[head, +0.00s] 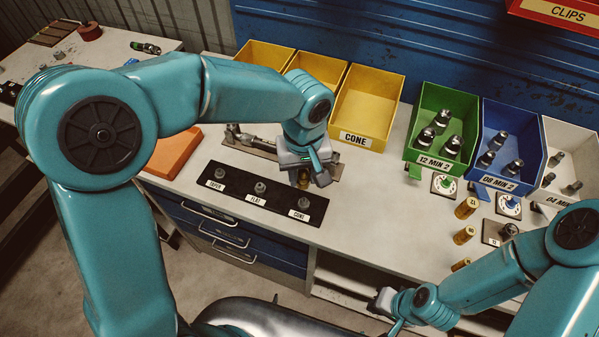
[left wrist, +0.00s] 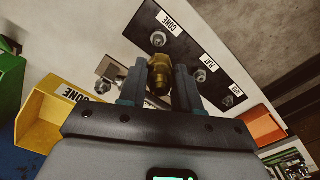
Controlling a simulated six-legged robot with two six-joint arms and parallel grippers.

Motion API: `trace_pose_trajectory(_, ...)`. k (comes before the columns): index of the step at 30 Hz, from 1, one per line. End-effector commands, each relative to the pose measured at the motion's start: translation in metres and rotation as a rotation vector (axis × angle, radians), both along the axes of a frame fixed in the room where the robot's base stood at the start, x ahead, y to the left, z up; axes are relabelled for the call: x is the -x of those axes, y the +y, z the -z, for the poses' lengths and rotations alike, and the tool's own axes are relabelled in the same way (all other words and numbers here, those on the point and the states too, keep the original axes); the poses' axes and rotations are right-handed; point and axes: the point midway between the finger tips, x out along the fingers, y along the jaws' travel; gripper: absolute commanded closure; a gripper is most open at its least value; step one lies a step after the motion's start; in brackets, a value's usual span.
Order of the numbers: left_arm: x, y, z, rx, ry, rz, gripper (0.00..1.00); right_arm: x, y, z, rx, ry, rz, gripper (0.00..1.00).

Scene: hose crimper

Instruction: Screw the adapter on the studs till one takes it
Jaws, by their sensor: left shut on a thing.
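My left gripper (head: 306,181) is shut on a brass adapter (left wrist: 160,77), above the back right part of the black stud board (head: 238,198). A bit of the adapter (head: 304,177) shows under the fingers in the head view. The board carries three metal studs: one labelled CONE (head: 303,204), one labelled FLAT (head: 260,188) and a left one (head: 220,174) whose label is too small to read surely. The adapter is apart from the studs and nearest the CONE stud. My right gripper (head: 385,303) is low by the bench's front edge; its fingers are unclear.
Behind the board lies a metal fixture (head: 242,138). Yellow bins, one labelled CONE (head: 362,105), and green (head: 441,120), blue (head: 509,140) and white bins with fittings line the back. Brass pieces (head: 465,208) stand at right. An orange block (head: 174,151) lies left.

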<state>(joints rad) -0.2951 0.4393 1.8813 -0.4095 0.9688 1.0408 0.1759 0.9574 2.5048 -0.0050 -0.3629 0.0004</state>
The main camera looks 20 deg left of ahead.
Motion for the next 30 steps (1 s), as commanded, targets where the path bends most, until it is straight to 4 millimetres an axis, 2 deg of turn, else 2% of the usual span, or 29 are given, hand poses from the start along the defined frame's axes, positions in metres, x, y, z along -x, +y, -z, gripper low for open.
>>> trace_pose_trajectory(11,0.0,-0.002,0.005,0.0,0.0,0.003,1.0,0.0,0.0,0.007,0.0,0.0,0.0,1.0)
trace_pose_trajectory(24,0.0,-0.001,0.048,0.0,0.001,0.001,1.0,0.0,0.0,0.045,0.0,0.0,0.0,1.0)
trace_pose_trajectory(30,0.0,0.0,0.058,0.0,0.0,0.0,1.0,0.0,0.0,0.054,0.0,0.0,0.0,1.0)
